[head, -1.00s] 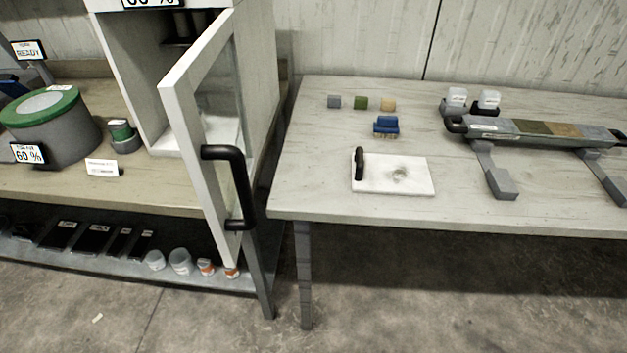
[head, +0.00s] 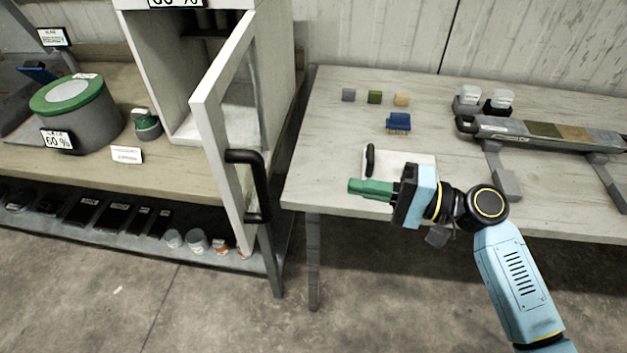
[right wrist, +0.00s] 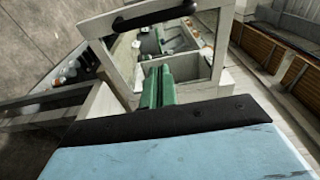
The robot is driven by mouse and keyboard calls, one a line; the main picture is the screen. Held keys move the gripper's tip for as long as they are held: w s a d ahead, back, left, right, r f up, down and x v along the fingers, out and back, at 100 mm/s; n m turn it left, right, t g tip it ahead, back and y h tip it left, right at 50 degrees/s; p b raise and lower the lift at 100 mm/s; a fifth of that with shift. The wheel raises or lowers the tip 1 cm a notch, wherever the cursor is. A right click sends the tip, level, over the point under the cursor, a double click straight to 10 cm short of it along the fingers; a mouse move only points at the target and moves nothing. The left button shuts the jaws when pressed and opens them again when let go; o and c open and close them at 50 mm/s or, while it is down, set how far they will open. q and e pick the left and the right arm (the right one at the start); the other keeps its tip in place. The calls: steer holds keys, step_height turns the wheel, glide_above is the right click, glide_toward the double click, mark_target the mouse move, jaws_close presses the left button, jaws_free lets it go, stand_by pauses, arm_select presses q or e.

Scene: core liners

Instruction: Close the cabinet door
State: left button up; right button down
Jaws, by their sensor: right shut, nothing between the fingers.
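The cabinet (head: 166,70) stands on the left bench, a white box with a dark inside. Its white-framed glass door (head: 212,120) stands open, swung out toward me past the bench edge. A black bar handle (head: 256,186) is on the door's outer face. My right gripper (head: 352,187) has green fingers, shut and empty, pointing left to the right of the handle with a gap between. In the right wrist view the green fingers (right wrist: 157,84) point toward the door frame (right wrist: 122,74), and the handle (right wrist: 155,14) shows at the top. My left gripper is not in view.
The right table (head: 335,140) holds small cubes, a blue brush (head: 398,123), a white board (head: 421,160) beneath my gripper in view, and a grey rack (head: 540,135). A green-lidded drum (head: 80,110) stands on the left bench. Small jars sit on the lower shelf.

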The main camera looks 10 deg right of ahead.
steer(key=s+a+p+x, duration=0.1)
steer(key=s+p+x, duration=0.1)
steer(key=x, duration=1)
steer(key=shift+s+a+p, duration=0.25)
steer(key=shift+a+p, duration=0.1)
steer(key=shift+a, duration=0.05)
